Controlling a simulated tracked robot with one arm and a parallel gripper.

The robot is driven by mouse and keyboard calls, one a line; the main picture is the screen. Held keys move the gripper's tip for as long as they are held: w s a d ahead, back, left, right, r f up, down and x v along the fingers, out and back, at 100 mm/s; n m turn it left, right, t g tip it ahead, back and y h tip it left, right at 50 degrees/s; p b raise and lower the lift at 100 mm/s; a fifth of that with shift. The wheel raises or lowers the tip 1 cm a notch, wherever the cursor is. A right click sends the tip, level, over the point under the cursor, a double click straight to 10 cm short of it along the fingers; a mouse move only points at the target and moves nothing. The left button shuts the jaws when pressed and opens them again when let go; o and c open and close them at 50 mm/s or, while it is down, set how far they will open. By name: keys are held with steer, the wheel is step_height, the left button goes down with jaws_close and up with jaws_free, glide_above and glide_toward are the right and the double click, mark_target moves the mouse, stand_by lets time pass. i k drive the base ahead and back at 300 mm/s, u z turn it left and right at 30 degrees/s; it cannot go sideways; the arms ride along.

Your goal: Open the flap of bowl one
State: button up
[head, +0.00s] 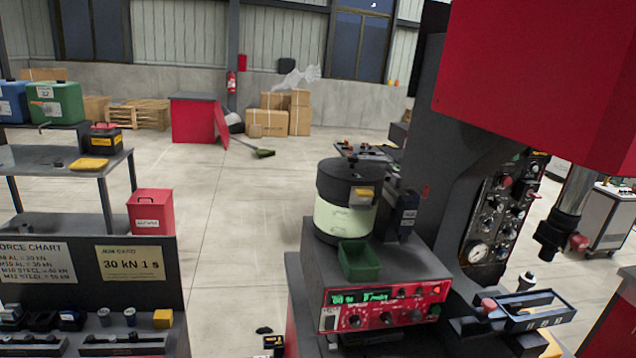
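A bowl feeder (345,214), a cylinder with a black top and a cream band, stands on a red and dark grey control unit (385,300) right of the middle. A small yellow piece (364,194) sits on the upper front of the bowl; I cannot tell whether it is the flap. The bowl's lid looks closed. No label reading "one" is legible. A green tray (359,262) is at the bowl's front, below the yellow piece. My gripper is not recognisable in this view, and nothing touches the bowl.
A large red and grey press (545,75) with a gauge panel fills the right. A small tray (527,310) sits at its front. A sign board (130,285) and tool shelf stand lower left, beside a red box (150,211). Open floor (235,235) lies between them and the feeder.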

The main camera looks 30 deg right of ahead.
mark_target(359, 195)
steer(key=z, duration=0.1)
steer(key=i, duration=0.95)
steer(key=z, duration=0.5)
